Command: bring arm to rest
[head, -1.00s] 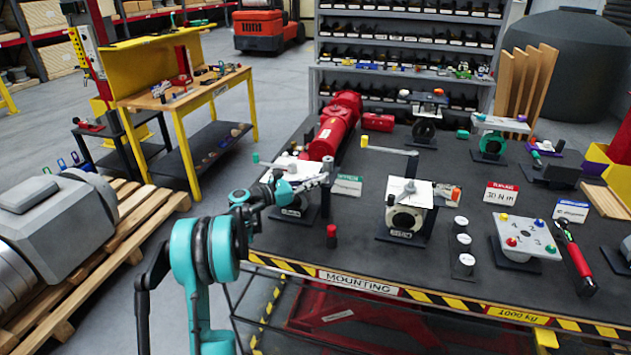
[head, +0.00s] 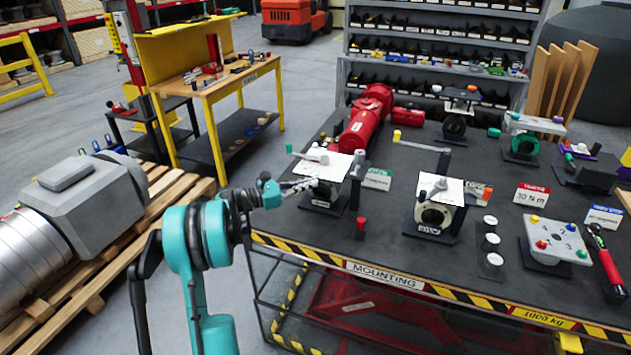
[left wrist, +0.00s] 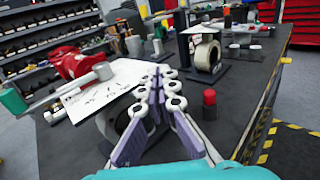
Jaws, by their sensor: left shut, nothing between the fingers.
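My left arm (head: 205,235), teal and black, comes in from the lower left in the head view. Its gripper (head: 312,183) is shut and empty at the near left side of the left valve's white plate (head: 335,163). In the left wrist view the gripper's fingers (left wrist: 160,72) are together, in front of the plate (left wrist: 105,90) and partly hiding the valve below it. Whether they touch the plate I cannot tell. My right gripper is not in view.
A red-capped post (head: 360,228) stands near the bench's striped front edge (head: 400,285). A second valve (head: 435,212) stands to the right. A grey machine (head: 90,205) lies on a pallet at left. Floor is open between pallet and bench.

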